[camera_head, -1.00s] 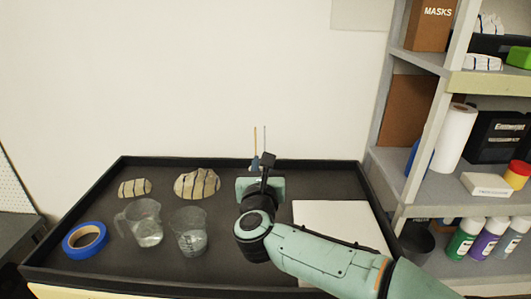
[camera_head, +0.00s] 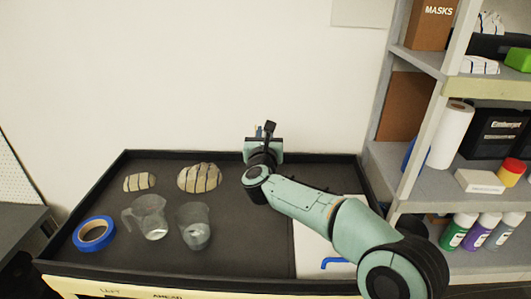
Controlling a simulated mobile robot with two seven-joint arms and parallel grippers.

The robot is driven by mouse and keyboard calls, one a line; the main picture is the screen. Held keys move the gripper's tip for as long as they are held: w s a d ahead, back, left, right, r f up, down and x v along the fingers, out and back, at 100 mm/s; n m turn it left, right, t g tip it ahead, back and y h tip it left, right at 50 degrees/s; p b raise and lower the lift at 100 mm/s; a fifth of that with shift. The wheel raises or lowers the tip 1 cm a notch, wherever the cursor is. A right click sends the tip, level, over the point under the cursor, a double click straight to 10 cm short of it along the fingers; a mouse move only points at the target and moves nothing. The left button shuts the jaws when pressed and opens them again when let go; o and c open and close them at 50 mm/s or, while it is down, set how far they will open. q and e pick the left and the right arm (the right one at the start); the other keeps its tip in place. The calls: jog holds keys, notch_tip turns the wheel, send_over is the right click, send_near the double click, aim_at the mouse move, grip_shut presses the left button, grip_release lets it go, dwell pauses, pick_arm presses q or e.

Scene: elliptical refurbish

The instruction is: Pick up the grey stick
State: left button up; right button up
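My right arm comes in from the lower right and reaches to the back of the dark tray table (camera_head: 225,248). Its gripper (camera_head: 262,134) is at the table's back edge, near the wall, and points away from the camera. The gripper's own body hides its fingertips, so I cannot tell whether it is open or shut or holds anything. I cannot make out the grey stick; the back spot where thin upright sticks showed earlier is now behind the gripper. My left gripper is not in view.
A clear pitcher (camera_head: 151,222), a clear cup (camera_head: 194,232), a blue tape roll (camera_head: 80,240) and two striped stones (camera_head: 200,178) (camera_head: 139,182) stand left on the table. A white sheet (camera_head: 309,250) lies right. A shelf rack (camera_head: 433,193) bounds the right side.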

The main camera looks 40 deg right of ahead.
jog(key=shift+x, duration=1.05)
jog(key=shift+a, duration=0.1)
grip_shut()
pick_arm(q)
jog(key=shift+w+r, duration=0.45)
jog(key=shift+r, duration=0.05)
pick_arm(e)
jog(key=shift+f, duration=0.1)
